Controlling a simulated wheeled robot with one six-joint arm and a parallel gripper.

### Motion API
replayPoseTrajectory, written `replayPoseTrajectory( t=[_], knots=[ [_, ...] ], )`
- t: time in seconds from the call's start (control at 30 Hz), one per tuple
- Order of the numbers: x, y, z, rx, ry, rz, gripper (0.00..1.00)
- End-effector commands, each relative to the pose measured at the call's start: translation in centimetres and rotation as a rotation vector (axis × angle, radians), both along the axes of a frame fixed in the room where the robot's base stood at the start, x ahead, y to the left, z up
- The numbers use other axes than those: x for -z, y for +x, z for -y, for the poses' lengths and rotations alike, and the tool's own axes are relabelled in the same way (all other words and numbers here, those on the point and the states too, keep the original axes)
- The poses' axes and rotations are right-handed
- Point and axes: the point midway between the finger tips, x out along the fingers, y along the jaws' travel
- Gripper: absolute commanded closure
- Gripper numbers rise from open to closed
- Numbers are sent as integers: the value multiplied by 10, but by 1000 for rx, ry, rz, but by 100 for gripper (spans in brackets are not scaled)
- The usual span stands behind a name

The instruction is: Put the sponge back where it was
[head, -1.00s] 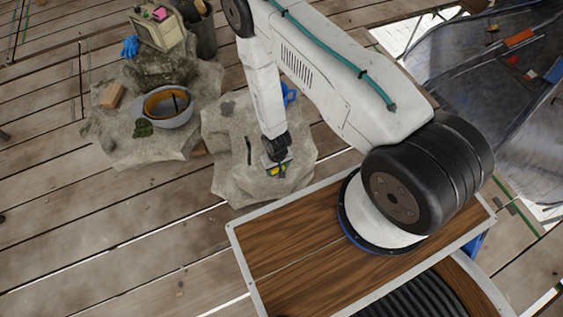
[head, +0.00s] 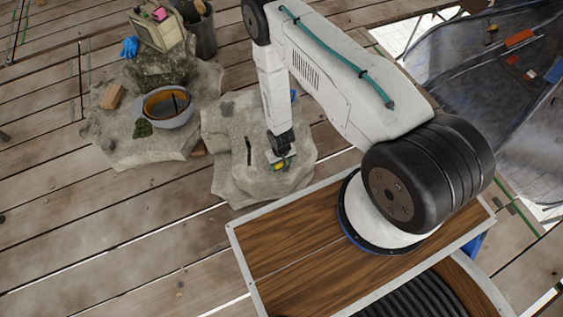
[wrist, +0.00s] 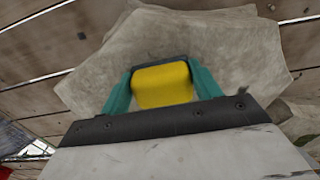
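The yellow sponge (wrist: 162,84) sits between the two teal fingers of my gripper (wrist: 161,88) in the wrist view, with a finger against each side. A dark edge shows along its far side. In the head view my gripper (head: 281,160) points down over the pale stone slab (head: 235,185), and a small part of the yellow sponge (head: 279,167) shows at its tips. I cannot tell whether the sponge touches the slab.
A grey basin (head: 181,119) with brownish contents stands on another stone to the left, with a tan block (head: 113,96) and a dark green clump (head: 143,128) near it. Blue gloves (head: 130,47), a box (head: 160,35) and a bucket (head: 203,38) are behind. Wooden planks surround the stones.

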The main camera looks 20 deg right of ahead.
Motion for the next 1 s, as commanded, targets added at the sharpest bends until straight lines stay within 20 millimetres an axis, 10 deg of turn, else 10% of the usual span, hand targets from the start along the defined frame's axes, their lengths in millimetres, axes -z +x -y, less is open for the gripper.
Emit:
replayPoseTrajectory(
  t=[0.47,1.0],
  knots=[
    [-7,1,0,0,0,2,15],
    [-108,1,0,0,0,2,15]
  ],
)
